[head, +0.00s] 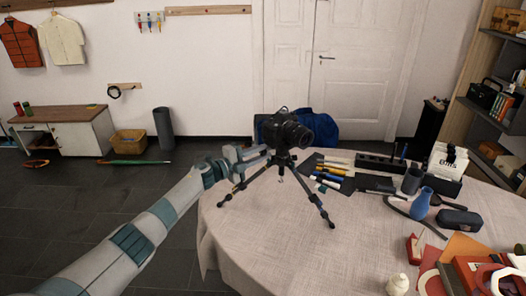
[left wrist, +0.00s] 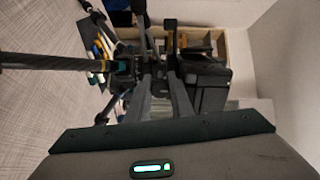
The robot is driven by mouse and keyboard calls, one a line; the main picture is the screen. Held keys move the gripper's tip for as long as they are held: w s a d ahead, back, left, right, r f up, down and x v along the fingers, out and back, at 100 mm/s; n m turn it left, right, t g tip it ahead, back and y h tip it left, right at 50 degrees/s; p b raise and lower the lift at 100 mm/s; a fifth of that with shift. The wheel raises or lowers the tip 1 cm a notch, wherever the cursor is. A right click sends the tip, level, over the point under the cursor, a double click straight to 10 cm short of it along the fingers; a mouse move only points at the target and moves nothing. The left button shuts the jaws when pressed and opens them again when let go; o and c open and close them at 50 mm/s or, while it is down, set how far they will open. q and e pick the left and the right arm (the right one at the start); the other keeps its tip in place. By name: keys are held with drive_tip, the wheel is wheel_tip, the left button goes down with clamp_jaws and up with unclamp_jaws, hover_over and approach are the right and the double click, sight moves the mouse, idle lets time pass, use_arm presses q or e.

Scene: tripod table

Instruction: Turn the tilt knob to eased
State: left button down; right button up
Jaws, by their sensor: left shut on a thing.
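A black camera (head: 288,130) sits on a small dark tripod (head: 318,203) on the table's left part. My left gripper (head: 267,153) reaches in from the left at the tripod head, just below the camera. In the left wrist view its two fingers (left wrist: 158,72) are close together at the tripod head, shut on the tilt knob, which they mostly hide. The camera body (left wrist: 208,88) shows to the right of the fingers there, and a tripod leg (left wrist: 45,62) runs to the left. I cannot read the knob's setting. My right gripper is not in view.
The round table (head: 270,235) has a pale cloth. The cloth in front of the tripod is clear.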

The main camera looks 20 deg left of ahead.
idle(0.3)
use_arm(q)
drive_tip(key=c, duration=1.6)
unclamp_jaws()
drive_tip(key=shift+o, duration=0.2)
drive_tip(key=shift+a, duration=0.1)
